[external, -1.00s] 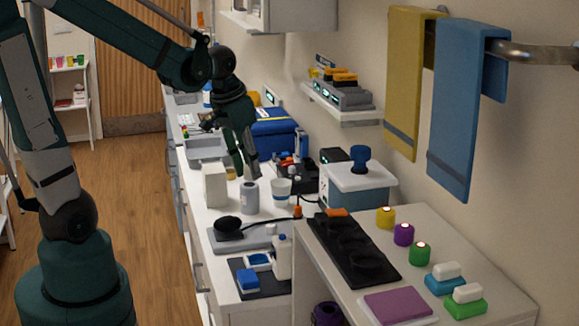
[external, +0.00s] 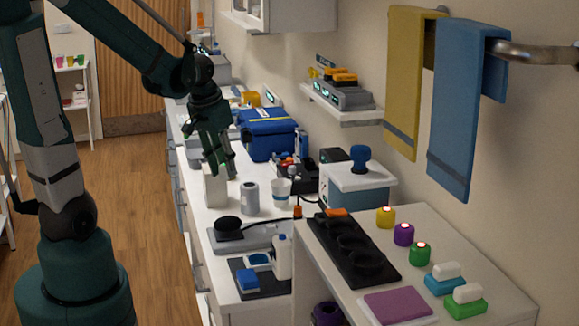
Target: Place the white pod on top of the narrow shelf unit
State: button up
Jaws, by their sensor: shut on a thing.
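A white upright box-like block (external: 215,191), which may be the white pod, stands at the left edge of the long counter. My gripper (external: 221,174) is at its top, pointing down, with its dark fingers around or in front of the upper part. The fingers look shut on the block, but the contact is partly hidden. A narrow white shelf unit (external: 91,105) stands at the far left by the wooden door. Coloured cups are on its upper level. I cannot tell for certain that it is the shelf unit named in the task.
A grey-white canister (external: 250,198) and a white cup (external: 281,192) stand right of the block. Behind are a blue cooler bag (external: 268,134) and black equipment (external: 296,176). A grey plate with a black item (external: 228,228) lies in front. The wooden floor (external: 135,215) on the left is clear.

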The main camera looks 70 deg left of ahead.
jog(key=w+a+f+n, duration=0.1)
jog(key=w+a+f, duration=0.2)
jog(key=w+a, duration=0.3)
jog(key=w+a+f+n, duration=0.1)
jog(key=w+a+f, duration=0.3)
jog(key=a, duration=0.8)
jog(key=shift+w+n+y+p, duration=0.3)
jog(key=shift+w+y, duration=0.1)
jog(key=shift+w, duration=0.8)
jog(key=shift+f, duration=0.2)
jog(key=shift+f+b, duration=0.3)
jog(key=shift+f, duration=2.55)
jog(key=shift+f, duration=2.05)
jog(key=shift+f+b, duration=0.2)
jog(key=shift+b, duration=0.2)
